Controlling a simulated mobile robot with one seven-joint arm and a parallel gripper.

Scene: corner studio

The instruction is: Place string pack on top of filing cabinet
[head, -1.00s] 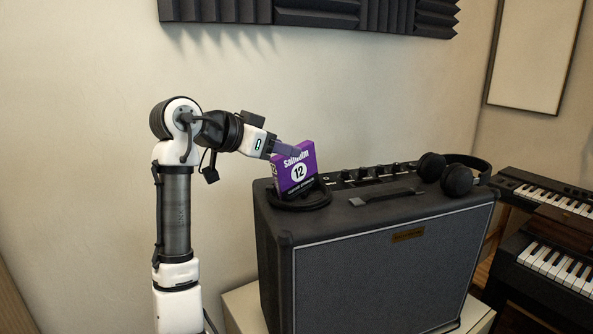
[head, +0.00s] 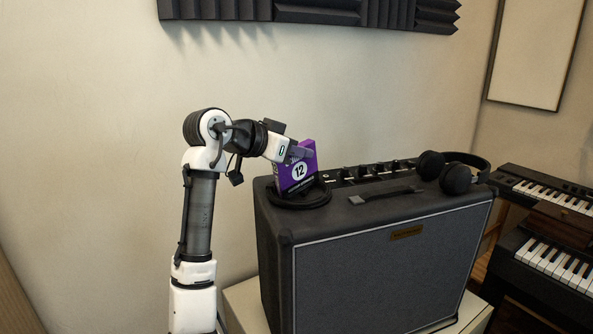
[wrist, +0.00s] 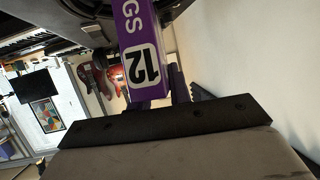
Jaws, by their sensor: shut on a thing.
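The string pack (head: 297,178) is a purple box with a white circle marked 12. It stands nearly upright on the amplifier's top, at the coiled black cable. My gripper (head: 300,153) reaches in from the left and is shut on its upper part, covering some of the front. In the wrist view the pack (wrist: 134,28) shows its purple side with the 12, close to the fingers (wrist: 176,88). I do not make out a filing cabinet for certain; a pale top (head: 243,302) shows under the amplifier.
The black amplifier (head: 385,275) has a carry handle (head: 385,195) and a row of knobs at the back. A coiled cable (head: 308,199) lies around the pack's base. Headphones (head: 452,172) rest at the right end. Keyboards (head: 548,258) stand at the right. The wall is close behind.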

